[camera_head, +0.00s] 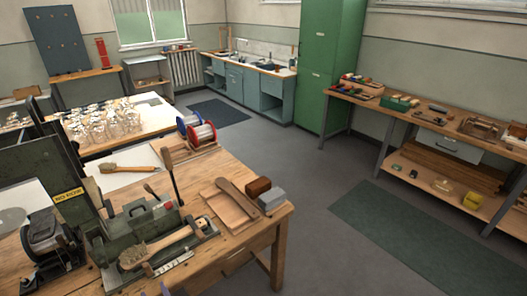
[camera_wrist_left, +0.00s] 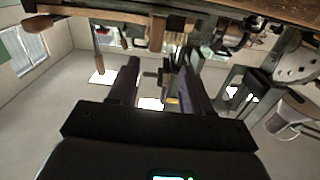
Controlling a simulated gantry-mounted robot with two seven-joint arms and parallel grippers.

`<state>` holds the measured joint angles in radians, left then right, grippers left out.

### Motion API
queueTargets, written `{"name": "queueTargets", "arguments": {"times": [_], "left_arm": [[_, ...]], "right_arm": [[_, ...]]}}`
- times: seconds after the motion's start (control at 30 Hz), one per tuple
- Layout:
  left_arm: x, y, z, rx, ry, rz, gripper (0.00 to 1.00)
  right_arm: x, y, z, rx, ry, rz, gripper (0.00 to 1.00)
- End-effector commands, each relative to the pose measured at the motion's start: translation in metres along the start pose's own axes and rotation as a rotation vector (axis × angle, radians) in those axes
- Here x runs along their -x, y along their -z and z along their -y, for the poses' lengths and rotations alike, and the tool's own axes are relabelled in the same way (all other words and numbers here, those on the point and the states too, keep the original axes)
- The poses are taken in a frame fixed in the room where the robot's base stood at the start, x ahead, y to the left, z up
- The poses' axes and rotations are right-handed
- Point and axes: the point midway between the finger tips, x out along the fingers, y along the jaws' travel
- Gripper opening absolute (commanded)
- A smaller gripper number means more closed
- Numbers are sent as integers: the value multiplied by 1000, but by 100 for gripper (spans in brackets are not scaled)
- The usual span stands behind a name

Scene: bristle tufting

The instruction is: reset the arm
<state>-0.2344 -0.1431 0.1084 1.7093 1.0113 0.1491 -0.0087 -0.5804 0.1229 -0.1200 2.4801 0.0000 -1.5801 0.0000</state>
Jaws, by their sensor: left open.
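My left gripper (camera_wrist_left: 158,68) shows in the left wrist view as two dark purplish fingers. They stand apart, with nothing visibly held between them. In the head view only a small purplish tip that looks like part of it (camera_head: 166,289) shows at the bottom edge, in front of the workbench (camera_head: 215,250). A wooden brush (camera_head: 160,246) with pale bristles lies across the green machine (camera_head: 145,222) on that bench, just above the tip. The wrist view is tilted, with bench clutter along its top. My right gripper is in neither view.
On the bench are a wooden tray (camera_head: 229,209), brown and grey blocks (camera_head: 265,192) and wire spools (camera_head: 200,132). A lever with a wooden handle (camera_head: 169,165) stands up behind the machine. Glass jars (camera_head: 105,122) fill a table behind.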

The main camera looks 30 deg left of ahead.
Motion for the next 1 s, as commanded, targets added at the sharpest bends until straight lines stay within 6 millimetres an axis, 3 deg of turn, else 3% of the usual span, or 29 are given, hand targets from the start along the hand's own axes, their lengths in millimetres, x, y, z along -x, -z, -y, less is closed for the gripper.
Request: {"name": "queueTargets", "arguments": {"times": [0.1,0.27,0.4,0.57,0.7,0.8,1.0], "left_arm": [[4,7,14,-36,-61,-34,49],[29,17,-26,-21,-346,118,49],[82,17,-66,-79,-619,337,49],[165,18,-86,-254,-902,588,49],[222,23,-78,-445,-1058,746,49],[248,26,-64,-575,-1118,828,49],[274,12,-20,-825,-1114,1024,49]], "right_arm": [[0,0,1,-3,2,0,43],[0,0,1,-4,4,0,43],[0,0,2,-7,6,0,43],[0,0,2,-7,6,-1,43],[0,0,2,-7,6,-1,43],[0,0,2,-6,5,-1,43],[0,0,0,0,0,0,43]]}}
